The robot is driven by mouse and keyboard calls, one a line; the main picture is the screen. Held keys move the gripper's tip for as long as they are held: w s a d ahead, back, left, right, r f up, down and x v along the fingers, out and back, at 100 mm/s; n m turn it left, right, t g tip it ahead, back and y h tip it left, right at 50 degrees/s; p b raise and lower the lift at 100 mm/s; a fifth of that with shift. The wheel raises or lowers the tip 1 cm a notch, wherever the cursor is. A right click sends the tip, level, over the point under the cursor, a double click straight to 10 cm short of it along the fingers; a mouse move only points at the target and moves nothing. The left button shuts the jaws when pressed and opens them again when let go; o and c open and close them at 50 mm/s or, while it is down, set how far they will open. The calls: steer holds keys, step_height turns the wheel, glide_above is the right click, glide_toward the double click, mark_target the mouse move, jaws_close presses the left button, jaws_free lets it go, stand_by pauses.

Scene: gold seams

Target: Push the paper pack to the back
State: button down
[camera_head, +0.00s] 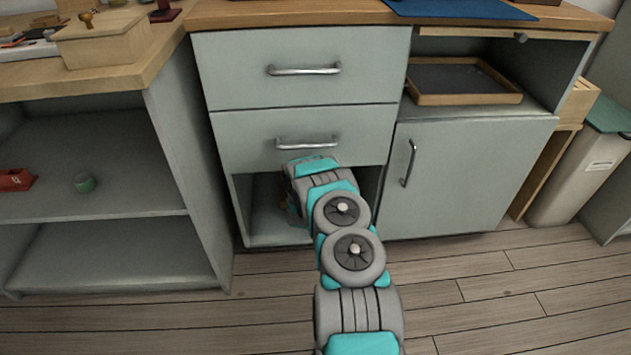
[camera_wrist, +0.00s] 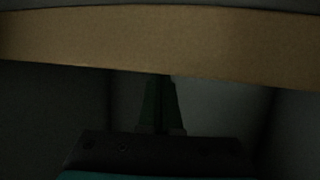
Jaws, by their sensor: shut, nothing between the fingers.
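In the wrist view a tan-brown band, which looks like the front of the paper pack (camera_wrist: 70,42), runs across the dark compartment. My gripper (camera_wrist: 161,80) points at it with its fingers together and empty. The fingertips end at the band's lower edge; whether they touch it I cannot tell. In the head view my arm reaches into the open compartment (camera_head: 262,222) under the two drawers. There my arm hides my gripper, and I cannot make out the pack.
The lower drawer (camera_head: 240,137) hangs just above my arm. A shelf unit (camera_head: 90,160) stands farther left. The wooden floor (camera_head: 480,290) in front is clear.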

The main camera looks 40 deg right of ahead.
steer(key=shift+s+a+f, duration=0.15)
steer(key=shift+s+f, duration=0.05)
steer(key=shift+f, duration=0.15)
steer(key=shift+r, duration=0.6)
steer(key=s+a, duration=0.8)
steer(key=shift+s+a+r, duration=0.15)
steer(key=shift+s, duration=0.15)
